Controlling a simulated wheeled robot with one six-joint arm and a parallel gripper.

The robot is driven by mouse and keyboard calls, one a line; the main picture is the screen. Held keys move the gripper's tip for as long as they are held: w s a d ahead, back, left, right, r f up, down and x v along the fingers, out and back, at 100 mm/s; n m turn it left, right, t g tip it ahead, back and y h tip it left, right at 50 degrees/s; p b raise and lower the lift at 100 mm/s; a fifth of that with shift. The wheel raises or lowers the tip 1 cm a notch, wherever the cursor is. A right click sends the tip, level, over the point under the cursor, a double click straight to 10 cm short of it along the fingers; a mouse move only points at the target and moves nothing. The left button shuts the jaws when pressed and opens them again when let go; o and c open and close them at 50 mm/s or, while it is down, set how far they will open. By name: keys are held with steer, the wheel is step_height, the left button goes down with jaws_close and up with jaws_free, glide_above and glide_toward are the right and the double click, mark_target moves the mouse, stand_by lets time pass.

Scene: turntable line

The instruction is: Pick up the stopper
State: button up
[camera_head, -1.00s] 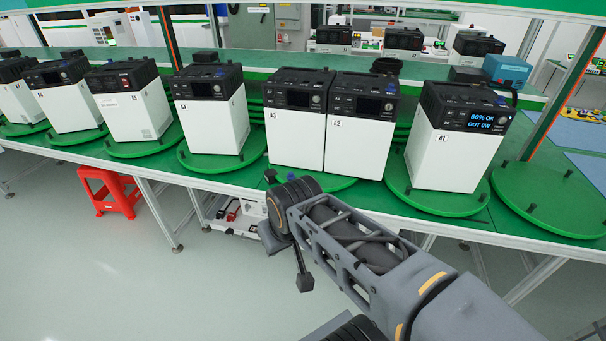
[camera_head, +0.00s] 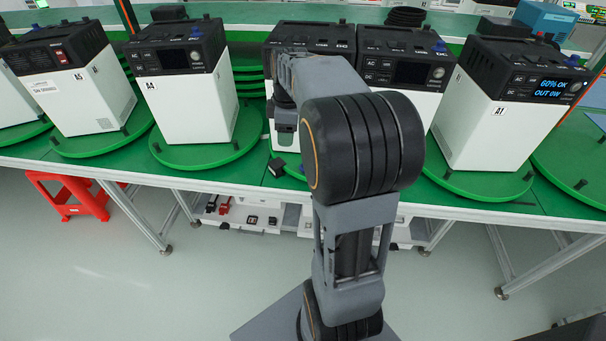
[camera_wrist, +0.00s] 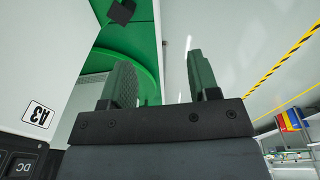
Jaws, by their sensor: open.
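A similar dark block shows in the head view (camera_head: 276,166) at the front of the turntable below the middle units. My gripper (camera_wrist: 160,65) is open, with nothing between its two fingers. The block is apart from the fingers, beyond and left of them in the wrist view.
The white and black unit A3 (camera_wrist: 18,85) stands close on the left in the wrist view. Other units, A4 (camera_head: 190,105) and A1 (camera_head: 490,125), stand on green turntables along the bench. A red stool (camera_head: 75,200) is on the floor. The floor in front is clear.

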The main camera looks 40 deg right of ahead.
steer(key=w+d+f+n+y+b, duration=0.1)
steer(key=w+d+f+n+b, duration=0.2)
steer(key=d+f, duration=0.5)
steer(key=f, duration=0.2)
steer(key=d+f+n, duration=0.1)
steer(key=f, duration=0.1)
steer(key=f+n+g, duration=0.1)
steer(key=f, duration=0.1)
steer(key=shift+w+d, duration=0.2)
steer(key=shift+d, duration=0.1)
steer(key=shift+w+a+f, duration=0.1)
steer(key=shift+a+f, duration=0.1)
steer(key=shift+f, duration=1.4)
steer(key=shift+a+f, duration=0.2)
steer(key=shift+f, duration=1.35)
steer(key=c, duration=0.7)
steer(key=shift+r, duration=0.15)
